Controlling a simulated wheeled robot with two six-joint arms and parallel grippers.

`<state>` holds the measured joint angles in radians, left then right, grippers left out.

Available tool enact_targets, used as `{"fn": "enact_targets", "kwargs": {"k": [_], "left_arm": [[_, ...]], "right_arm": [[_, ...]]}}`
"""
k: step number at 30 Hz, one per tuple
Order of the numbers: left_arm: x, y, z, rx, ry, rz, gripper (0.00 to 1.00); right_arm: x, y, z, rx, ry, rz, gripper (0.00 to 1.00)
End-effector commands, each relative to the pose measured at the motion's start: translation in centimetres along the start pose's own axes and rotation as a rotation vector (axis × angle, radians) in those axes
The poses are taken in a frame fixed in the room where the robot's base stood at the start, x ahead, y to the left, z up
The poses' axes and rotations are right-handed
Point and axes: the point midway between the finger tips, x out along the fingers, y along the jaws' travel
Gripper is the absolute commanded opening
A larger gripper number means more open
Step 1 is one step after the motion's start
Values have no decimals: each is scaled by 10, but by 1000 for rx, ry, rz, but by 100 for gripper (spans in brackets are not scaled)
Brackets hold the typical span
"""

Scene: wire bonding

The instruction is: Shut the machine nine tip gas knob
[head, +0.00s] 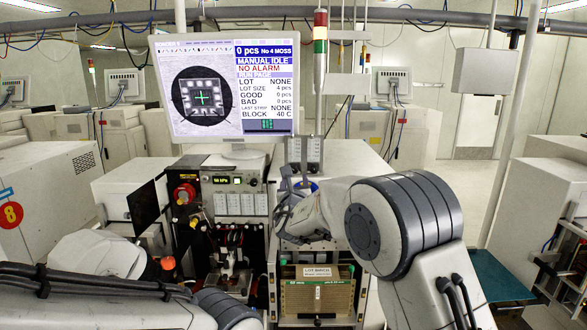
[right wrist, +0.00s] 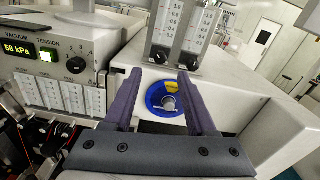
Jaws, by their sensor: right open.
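The gas knob is a small silver knob (right wrist: 169,104) in the centre of a round blue dial (right wrist: 154,98) with a yellow patch (right wrist: 173,87) at its upper right. The dial is on the white machine front, below two flow meters (right wrist: 201,32). In the head view, a bit of the blue dial (head: 311,185) shows behind my right gripper (head: 287,192). In the right wrist view, my right gripper (right wrist: 159,74) is open. Its two dark fingers appear either side of the dial, with nothing held; contact is not clear. My left gripper is not in view; its arm crosses the lower left.
A panel with a vacuum display (right wrist: 26,53) and tension dial (right wrist: 76,65) stands left of the knob. A monitor (head: 226,88) is above it. Open floor (head: 455,185) shows at right.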

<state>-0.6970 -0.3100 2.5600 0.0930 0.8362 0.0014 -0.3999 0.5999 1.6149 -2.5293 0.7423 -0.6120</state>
Motion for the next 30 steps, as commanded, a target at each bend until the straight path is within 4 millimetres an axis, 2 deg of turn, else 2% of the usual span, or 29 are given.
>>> {"fn": "enact_targets", "kwargs": {"k": [1, 3, 10, 15, 24, 25, 29, 30], "left_arm": [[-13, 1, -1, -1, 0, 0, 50], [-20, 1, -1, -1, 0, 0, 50], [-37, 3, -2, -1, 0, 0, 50], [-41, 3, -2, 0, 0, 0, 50], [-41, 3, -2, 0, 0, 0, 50], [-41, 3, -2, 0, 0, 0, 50], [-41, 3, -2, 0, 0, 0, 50], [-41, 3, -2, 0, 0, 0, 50]], "right_arm": [[11, -1, 5, -1, 2, -2, 57], [24, -1, 5, 0, 1, -1, 57], [56, -1, 3, 2, 1, -1, 57], [66, -1, 2, 3, 0, -2, 57], [68, 0, 0, 3, 0, -1, 57], [67, 0, 0, 3, 0, -1, 53], [67, 0, 0, 3, 0, -1, 3], [67, 0, 0, 3, 0, -1, 0]]}}
